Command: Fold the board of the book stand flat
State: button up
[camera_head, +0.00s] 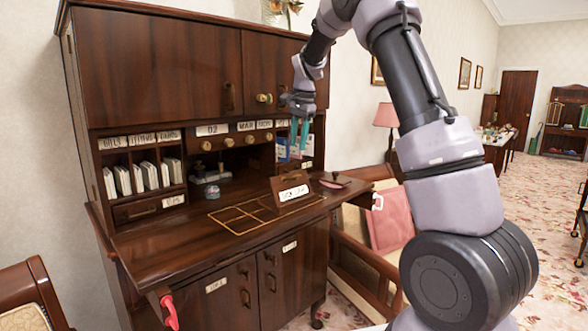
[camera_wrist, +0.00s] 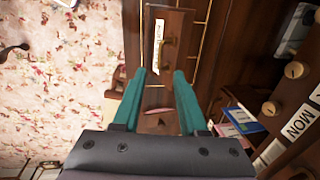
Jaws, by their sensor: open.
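The book stand (camera_head: 290,187) is a small dark wooden board with a white label and a knob or handle, standing raised and tilted on the desk's writing surface. In the wrist view its board (camera_wrist: 172,22) shows beyond my fingertips, with the label and handle on its face. My gripper (camera_head: 299,133) hangs above the desk, behind and above the stand in the head view, with teal fingers pointing down. In the wrist view my gripper (camera_wrist: 159,77) is open with nothing held between the fingers. I see a gap between the fingertips and the board, and cannot tell its exact depth.
The desk (camera_head: 160,240) has gold outlined panels left of the stand. A dark rocker blotter (camera_head: 335,181) lies to the right. A small jar (camera_head: 212,192) stands near the pigeonholes. Colored cards (camera_head: 283,150) stand behind my gripper. The desk's front left is clear.

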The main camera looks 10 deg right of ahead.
send_over(295, 186)
jog(key=s, duration=0.3)
notch_tip(295, 186, down, 11)
jog(key=shift+a+r, duration=0.2)
jog(key=shift+a, duration=0.25)
jog(key=shift+w, duration=0.1)
jog(key=shift+c, duration=0.4)
grip_shut()
dwell(0.4)
